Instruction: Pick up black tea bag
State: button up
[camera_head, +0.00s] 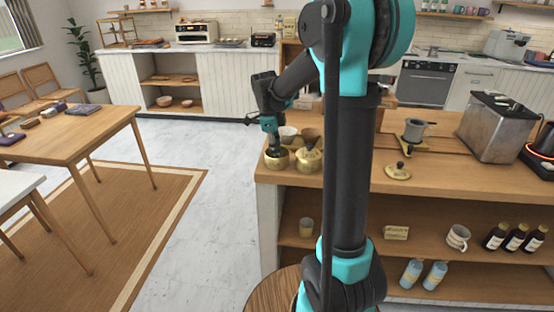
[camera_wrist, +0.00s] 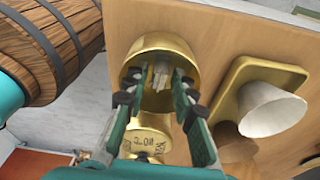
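An open gold canister (camera_wrist: 158,44) stands at the counter's left end; it also shows in the head view (camera_head: 277,164). Pale upright pieces that look like tea bags (camera_wrist: 161,74) stick up inside it; I cannot read a label on them. My gripper (camera_wrist: 158,86) points down at the canister's mouth, its two fingers apart with the pale pieces between them and a gap on both sides. In the head view my gripper (camera_head: 273,150) is at the canister's top. Whether the fingertips are below the rim I cannot tell.
A second gold canister (camera_head: 308,158), with a lid on, stands close to the right. A white cone-shaped cup (camera_wrist: 268,108) sits in a gold holder, near a brown cup (camera_head: 311,135). A round lid (camera_head: 397,172) lies further right. A wooden barrel (camera_wrist: 52,50) stands beside the counter.

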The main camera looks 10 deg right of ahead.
jog(key=shift+d+f, duration=0.1)
jog(key=shift+f, duration=0.35)
jog(key=c, duration=0.5)
jog(key=shift+c, duration=0.2)
jog(key=shift+r, duration=0.15)
